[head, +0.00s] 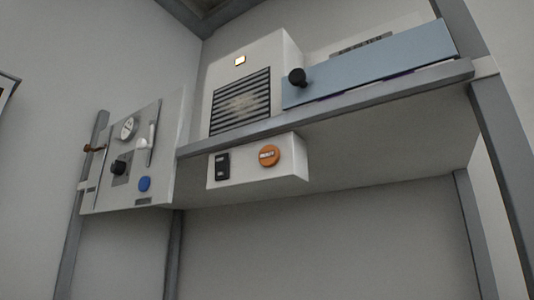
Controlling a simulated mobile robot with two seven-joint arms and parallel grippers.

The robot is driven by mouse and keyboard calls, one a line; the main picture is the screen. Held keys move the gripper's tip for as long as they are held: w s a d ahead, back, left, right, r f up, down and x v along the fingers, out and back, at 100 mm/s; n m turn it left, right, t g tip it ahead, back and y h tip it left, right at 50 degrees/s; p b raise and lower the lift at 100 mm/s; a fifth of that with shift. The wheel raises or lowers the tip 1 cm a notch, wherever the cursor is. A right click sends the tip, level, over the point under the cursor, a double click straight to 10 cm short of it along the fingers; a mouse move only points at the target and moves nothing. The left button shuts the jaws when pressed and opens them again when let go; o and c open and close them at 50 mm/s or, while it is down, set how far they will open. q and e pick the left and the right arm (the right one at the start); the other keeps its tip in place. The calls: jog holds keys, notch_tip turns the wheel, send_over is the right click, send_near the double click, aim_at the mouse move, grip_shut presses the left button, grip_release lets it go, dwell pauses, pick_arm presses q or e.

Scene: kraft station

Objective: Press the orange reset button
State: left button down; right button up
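The orange reset button (269,156) is round with a pale label across its middle. It sits on the front face of a white box (290,160) fixed under the grey shelf edge, near the centre of the head view. It is unobstructed. Neither of my grippers shows in this view, so nothing is seen touching the button.
A black rocker switch (222,166) is left of the button. Above the shelf (330,110) are a vented unit (282,48) and a blue-grey flap (380,62).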

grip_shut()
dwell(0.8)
